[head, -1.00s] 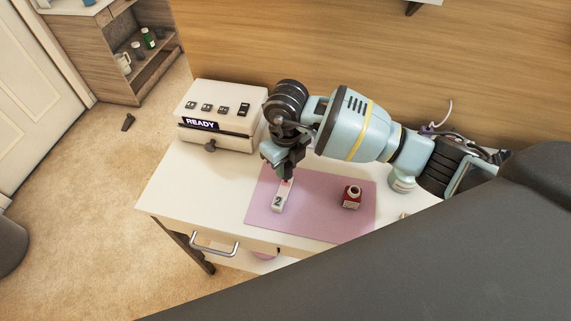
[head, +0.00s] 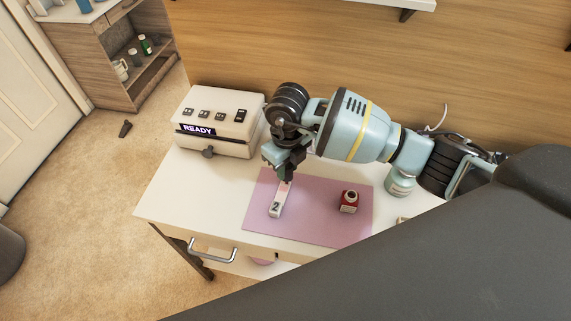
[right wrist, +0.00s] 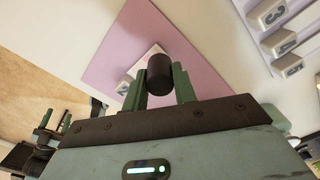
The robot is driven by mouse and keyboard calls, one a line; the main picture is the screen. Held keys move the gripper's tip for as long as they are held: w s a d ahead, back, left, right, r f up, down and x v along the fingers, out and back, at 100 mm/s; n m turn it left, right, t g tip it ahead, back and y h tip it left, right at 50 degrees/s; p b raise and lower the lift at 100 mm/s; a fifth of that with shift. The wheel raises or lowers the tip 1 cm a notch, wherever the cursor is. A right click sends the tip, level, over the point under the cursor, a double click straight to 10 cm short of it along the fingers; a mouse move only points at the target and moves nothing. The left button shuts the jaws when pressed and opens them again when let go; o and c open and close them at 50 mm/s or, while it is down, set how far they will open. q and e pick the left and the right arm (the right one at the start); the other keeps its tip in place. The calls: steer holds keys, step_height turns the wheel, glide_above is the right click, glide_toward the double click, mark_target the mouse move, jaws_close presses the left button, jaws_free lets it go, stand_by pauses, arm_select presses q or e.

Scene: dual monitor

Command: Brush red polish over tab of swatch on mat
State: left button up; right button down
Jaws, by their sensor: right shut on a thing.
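The white swatch (head: 276,208), marked 2, lies on the pink mat (head: 317,215). A pinkish-red patch shows on its far, narrow end, just below my right gripper (head: 287,176). In the right wrist view my right gripper (right wrist: 160,88) is shut on the dark cylindrical brush cap (right wrist: 159,73). The bristles are hidden, so I cannot tell whether they touch the tab. The open red polish bottle (head: 348,202) stands upright on the mat, right of the swatch. My left gripper (right wrist: 54,124) shows at the lower left of the wrist view, fingers apart and empty.
A white machine (head: 219,119) reading READY stands at the desk's back left. The wrist view shows a rack (right wrist: 288,45) with numbered swatches. The white desk (head: 190,188) is clear left of the mat.

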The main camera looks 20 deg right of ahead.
arm_select(q)
steer(key=shift+w+r, duration=0.1)
arm_select(e)
steer(key=shift+s, duration=0.1)
steer(key=shift+s+a+p, duration=0.3)
steer(key=shift+s+a, duration=0.05)
arm_select(q)
steer(key=shift+w+r, duration=0.25)
steer(key=shift+r, duration=0.1)
arm_select(e)
steer(key=shift+s, duration=0.1)
steer(key=shift+s+a, duration=0.1)
steer(key=shift+a, duration=0.05)
arm_select(q)
steer(key=shift+w+r+p, duration=0.35)
steer(key=shift+r, duration=0.1)
arm_select(e)
steer(key=shift+s+a, duration=0.3)
steer(key=shift+s, duration=0.1)
arm_select(q)
steer(key=shift+w+r+t, duration=0.1)
steer(key=shift+t, duration=0.2)
steer(key=shift+w+r+p, duration=0.35)
steer(key=shift+w+r, duration=0.05)
steer(key=shift+r, duration=0.1)
arm_select(e)
steer(key=shift+s+a, duration=0.4)
steer(key=shift+s, duration=0.05)
